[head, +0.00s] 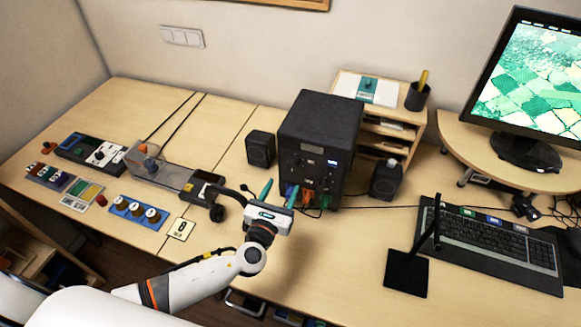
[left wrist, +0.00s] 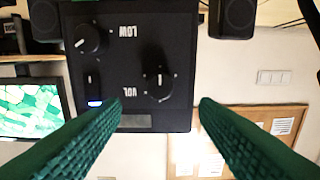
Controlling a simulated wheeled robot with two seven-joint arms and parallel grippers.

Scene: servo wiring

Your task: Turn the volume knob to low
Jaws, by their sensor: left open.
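The black amplifier box (head: 322,118) stands on the desk near the wall, its front panel facing me. In the left wrist view, which is upside down, the panel (left wrist: 140,60) carries two round black knobs. The volume knob (left wrist: 159,84) is beside the letters VOL, with a short white mark near its middle. The other knob (left wrist: 89,38) has the word LOW beside it. My left gripper (head: 280,190) is open and empty in front of the box. Its green fingers (left wrist: 161,102) appear on either side of the volume knob, apart from it. My right gripper is out of view.
Small speakers (head: 260,149) (head: 386,180) flank the box. Coloured plugs and cables (head: 307,196) lie low at its front. A black stand (head: 407,272) and a keyboard (head: 485,240) are to the right. Small devices and a clear box (head: 155,165) fill the left desk.

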